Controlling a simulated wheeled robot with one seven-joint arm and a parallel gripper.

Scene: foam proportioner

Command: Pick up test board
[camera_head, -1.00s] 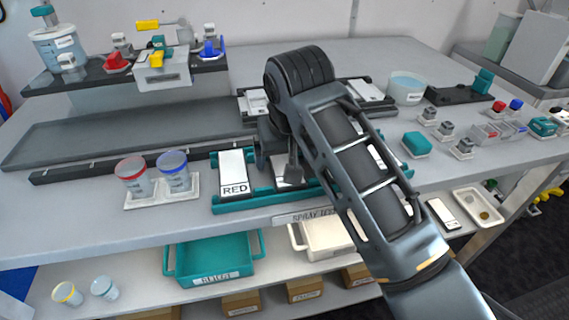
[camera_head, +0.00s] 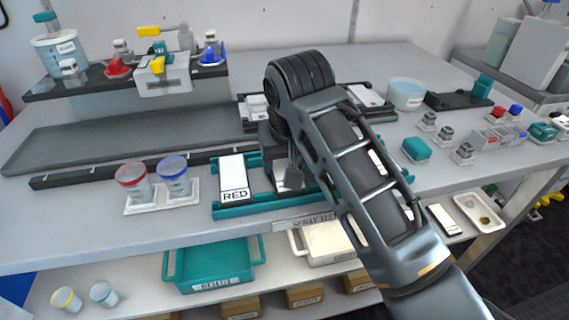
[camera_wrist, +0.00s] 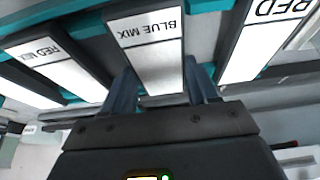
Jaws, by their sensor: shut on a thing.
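White test boards stand in a teal rack (camera_head: 262,210) at the table's front edge. The board marked RED (camera_head: 234,178) is at the rack's left and also shows in the wrist view (camera_wrist: 258,45). The board marked BLUE MIX (camera_wrist: 152,55) lies between my two fingers in the wrist view, with the RED MIX board (camera_wrist: 62,65) beside it. My gripper (camera_wrist: 160,88) is shut on the BLUE MIX board, which is still among the other boards. In the head view my gripper (camera_head: 290,165) is over the rack, and my arm hides much of the rack's right side.
Two cups, one red-rimmed (camera_head: 134,181) and one blue-rimmed (camera_head: 174,175), stand on a white tray left of the rack. A teal block (camera_head: 417,149) and small grey pieces lie to the right. A long dark trough (camera_head: 120,135) lies behind. A teal bin (camera_head: 215,265) sits on the shelf below.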

